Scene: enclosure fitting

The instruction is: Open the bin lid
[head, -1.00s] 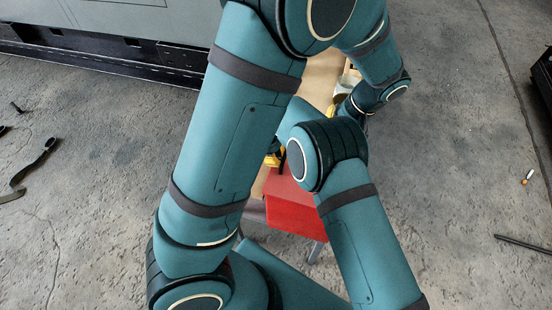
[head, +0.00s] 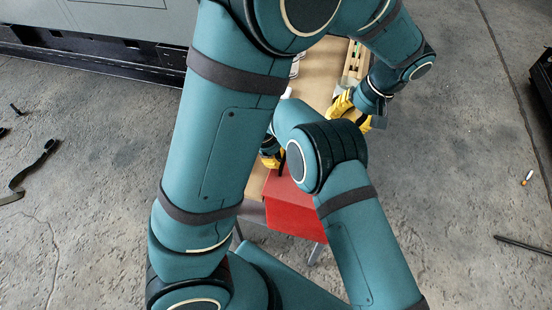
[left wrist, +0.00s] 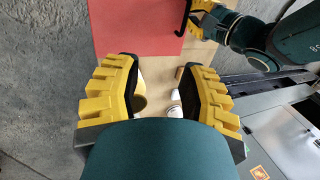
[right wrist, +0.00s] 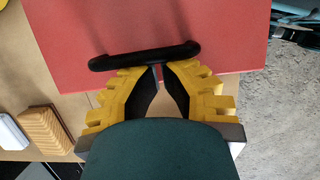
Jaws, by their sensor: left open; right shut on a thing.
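The red bin (head: 292,213) stands at the near end of the wooden table, partly hidden by my arms. Its red lid (right wrist: 210,30) fills the top of the right wrist view and shows at the top of the left wrist view (left wrist: 135,25). I cannot tell whether the lid is raised at all. My right gripper (right wrist: 160,72) is shut on the lid's black bar handle (right wrist: 145,57); it shows beside the bin in the head view (head: 271,159). My left gripper (left wrist: 165,85) is open and empty, apart from the lid, by the table's right side in the head view (head: 352,110).
A pale yellow round thing (left wrist: 139,92) and small white things (left wrist: 175,110) lie below my left gripper. A ribbed orange-brown block (right wrist: 42,128) and a white block (right wrist: 12,132) are on the table.

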